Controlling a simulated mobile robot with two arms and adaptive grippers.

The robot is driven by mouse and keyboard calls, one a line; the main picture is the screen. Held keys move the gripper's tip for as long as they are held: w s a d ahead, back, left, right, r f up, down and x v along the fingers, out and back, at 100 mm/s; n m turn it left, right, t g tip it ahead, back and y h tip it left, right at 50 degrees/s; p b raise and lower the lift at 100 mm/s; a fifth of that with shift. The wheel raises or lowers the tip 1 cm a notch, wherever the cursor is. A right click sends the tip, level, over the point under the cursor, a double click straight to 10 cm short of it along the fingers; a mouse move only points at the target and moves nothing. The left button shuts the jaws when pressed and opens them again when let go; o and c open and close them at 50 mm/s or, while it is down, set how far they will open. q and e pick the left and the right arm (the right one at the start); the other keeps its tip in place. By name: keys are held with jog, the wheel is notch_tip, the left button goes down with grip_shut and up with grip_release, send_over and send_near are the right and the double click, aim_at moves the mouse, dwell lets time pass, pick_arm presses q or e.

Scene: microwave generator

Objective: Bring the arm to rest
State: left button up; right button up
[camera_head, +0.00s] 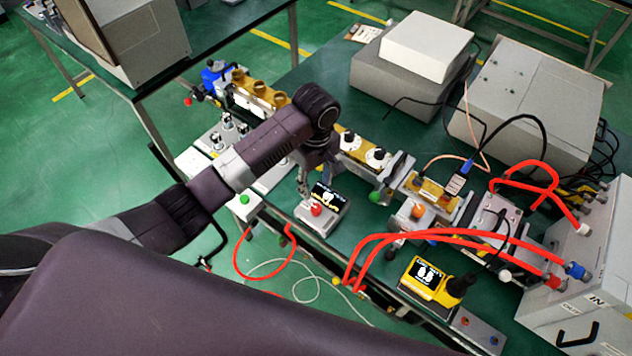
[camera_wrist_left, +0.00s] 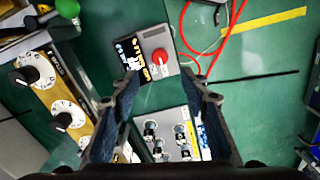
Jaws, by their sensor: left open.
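My left arm (camera_head: 262,145) reaches in from the left over the bench. Its dark wrist stands above the bench, and the gripper (camera_head: 304,182) points down, partly hidden by the wrist. In the left wrist view the two fingers of this gripper (camera_wrist_left: 168,98) are spread apart with nothing held between them. A small grey box with a black display and red button (camera_head: 317,209) is close to the gripper in the head view. It also shows beyond the fingertips in the left wrist view (camera_wrist_left: 158,70). My right gripper is not in view.
The green bench (camera_head: 312,65) carries a brass-topped waveguide row with dials (camera_head: 362,150), a yellow meter (camera_head: 430,282) and red hoses (camera_head: 450,235). Grey instrument boxes (camera_head: 525,100) stand at the back right. A panel with several knobs (camera_wrist_left: 178,135) lies below the fingers.

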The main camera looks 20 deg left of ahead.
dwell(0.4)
pick_arm(q)
jog(key=s+d+f+m+t+h, duration=0.1)
jog(key=s+d+f+m, duration=0.1)
jog(key=s+m, duration=0.3)
jog(key=s+d+f+m+t+h, duration=0.1)
jog(key=s+d+f+m, duration=0.1)
jog(key=s, duration=0.5)
jog(key=s+a+r+m+t+y, duration=0.1)
jog(key=s+a+r+m, duration=0.15)
jog(key=s+a, duration=0.3)
jog(key=s+a+r+m+t+y, duration=0.1)
jog(key=s+a+r+m, duration=0.1)
jog(key=s+a+m, duration=0.35)
notch_tip(320, 180, down, 34)
jog(key=s+d+n+g+b, duration=0.2)
jog(key=s+b, duration=0.1)
jog(key=b, duration=0.5)
jog(key=s+a+f+b, duration=0.1)
jog(key=s+f+b, duration=0.2)
jog(key=s+f, duration=0.5)
jog(key=s+a+f+g+b, duration=0.1)
jog(key=s+a+f+b, duration=0.1)
jog(key=s+f, duration=0.7)
notch_tip(320, 180, down, 6)
jog(key=shift+a+r+m+b, duration=0.1)
jog(key=shift+a+m+b, duration=0.2)
jog(key=shift+b, duration=0.45)
